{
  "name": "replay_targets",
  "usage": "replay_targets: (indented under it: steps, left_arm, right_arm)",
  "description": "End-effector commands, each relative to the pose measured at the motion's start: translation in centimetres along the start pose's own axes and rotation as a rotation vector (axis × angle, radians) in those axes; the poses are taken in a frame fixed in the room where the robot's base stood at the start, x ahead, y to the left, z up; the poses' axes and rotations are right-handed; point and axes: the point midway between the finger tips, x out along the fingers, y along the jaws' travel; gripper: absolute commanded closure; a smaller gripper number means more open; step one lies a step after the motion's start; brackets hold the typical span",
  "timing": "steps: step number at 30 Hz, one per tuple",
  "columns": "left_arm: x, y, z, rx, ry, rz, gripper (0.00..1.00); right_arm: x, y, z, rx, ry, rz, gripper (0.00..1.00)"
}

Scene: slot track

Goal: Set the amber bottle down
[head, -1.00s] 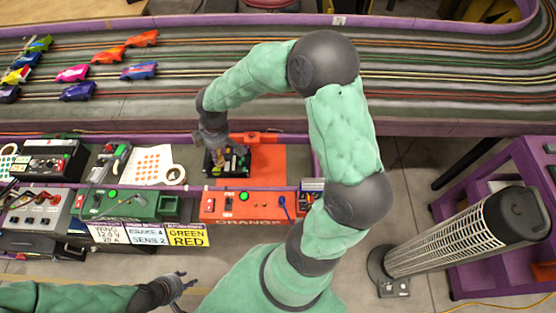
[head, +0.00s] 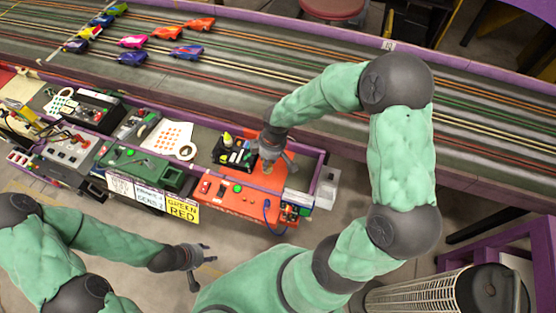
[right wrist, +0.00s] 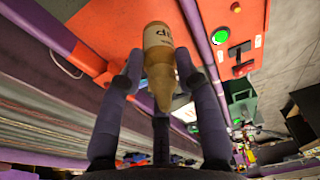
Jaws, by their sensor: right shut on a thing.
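The amber bottle (right wrist: 158,45), with a pale label and a tapered tip, is between the fingers of my right gripper (right wrist: 155,85) in the right wrist view. The tip points back toward the palm. In the head view my right gripper (head: 270,152) is over the orange panel (head: 268,178), just right of the black caddy (head: 222,153). The bottle is mostly hidden there, and I cannot tell whether its base touches the panel. My left gripper (head: 204,263) is empty, its fingers apart, over the floor in front of the bench.
The black caddy holds several small bottles. An orange control box (head: 225,195) stands along the front edge, with a small filled container (head: 293,205) at its right end. Slot cars (head: 133,41) stand on the track behind. A purple rail (head: 318,165) borders the right.

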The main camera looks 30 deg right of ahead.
Motion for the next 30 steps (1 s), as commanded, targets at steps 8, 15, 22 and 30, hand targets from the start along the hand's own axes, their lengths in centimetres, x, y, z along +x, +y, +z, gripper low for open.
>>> replay_targets:
  steps: [8, 15, 22, 30]
  left_arm:
    - [1.8, -0.6, 0.0, 0.0, -0.001, 0.0, 0.6]
    - [2.3, -0.8, 0.0, 0.0, -0.001, 0.0, 0.6]
    - [3.2, -1.1, -0.1, 0.0, -0.001, 0.0, 0.6]
    - [4.2, -1.5, -0.1, 0.0, -0.001, 0.0, 0.6]
  right_arm:
    - [4.2, 4.6, 1.3, 0.003, -0.001, -0.001, 0.99]
    - [5.7, 6.2, 1.7, 0.002, 0.001, 0.001, 0.99]
    - [7.6, 7.0, 2.2, 0.001, 0.0, -0.001, 0.99]
    - [9.7, 7.0, 2.5, 0.0, 0.001, 0.0, 0.99]
